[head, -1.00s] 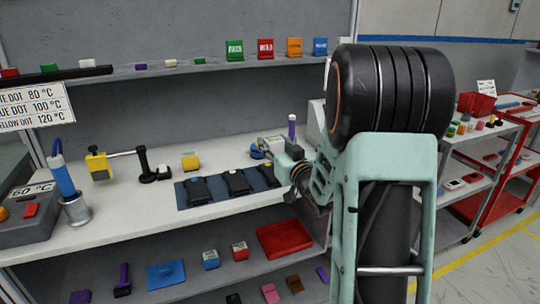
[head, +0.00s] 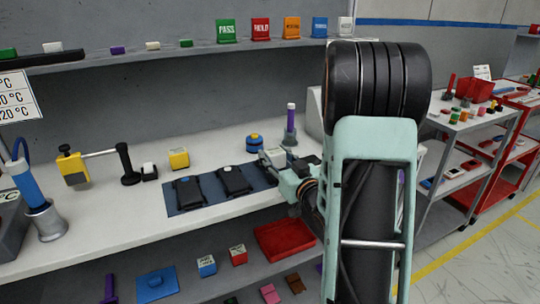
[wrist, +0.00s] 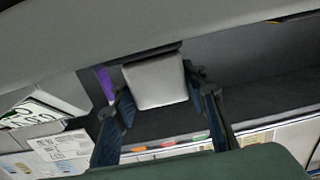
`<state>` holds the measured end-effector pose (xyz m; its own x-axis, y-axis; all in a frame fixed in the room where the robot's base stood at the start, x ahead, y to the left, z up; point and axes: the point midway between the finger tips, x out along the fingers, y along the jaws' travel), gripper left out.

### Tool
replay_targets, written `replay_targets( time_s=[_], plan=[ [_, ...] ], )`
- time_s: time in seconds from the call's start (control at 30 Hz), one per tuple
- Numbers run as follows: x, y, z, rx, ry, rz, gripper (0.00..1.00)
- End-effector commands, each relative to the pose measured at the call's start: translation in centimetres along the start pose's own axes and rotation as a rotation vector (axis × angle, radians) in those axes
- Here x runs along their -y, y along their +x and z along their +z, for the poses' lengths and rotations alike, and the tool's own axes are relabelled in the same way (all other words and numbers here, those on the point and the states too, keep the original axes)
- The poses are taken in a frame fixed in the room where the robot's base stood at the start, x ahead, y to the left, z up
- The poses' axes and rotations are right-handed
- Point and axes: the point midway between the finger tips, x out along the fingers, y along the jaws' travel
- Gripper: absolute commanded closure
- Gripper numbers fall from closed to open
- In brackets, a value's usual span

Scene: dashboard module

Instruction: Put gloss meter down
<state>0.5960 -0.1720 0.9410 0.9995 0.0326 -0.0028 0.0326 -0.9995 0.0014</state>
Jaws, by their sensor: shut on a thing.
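My gripper (wrist: 160,105) is shut on a light grey block (wrist: 156,82), which I take to be the gloss meter. Its fingers stand on either side of the block in the wrist view. In the head view my gripper (head: 284,168) is at the right end of the blue mat (head: 212,198) on the bench. The pale end of the held block (head: 275,156) shows just beyond it. My arm hides part of this area. I cannot tell whether the block touches the mat or is above it.
Two dark devices (head: 188,192) (head: 235,181) lie on the mat, left of my gripper. A yellow block (head: 179,158) stands left. Bare bench lies in front of the mat.

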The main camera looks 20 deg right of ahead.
Motion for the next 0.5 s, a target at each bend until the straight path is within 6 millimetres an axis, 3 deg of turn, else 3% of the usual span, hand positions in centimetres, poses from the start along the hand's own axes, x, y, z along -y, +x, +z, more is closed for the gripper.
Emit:
replay_targets(
  time_s=[0.37, 0.4, 0.5],
  plan=[
    [0.02, -0.01, 0.31, -0.002, -0.001, -0.001, 0.89],
    [0.03, -0.01, 0.35, -0.001, 0.000, -0.001, 0.59],
    [0.04, -0.01, 0.24, -0.001, 0.000, -0.001, 0.48]
  ],
)
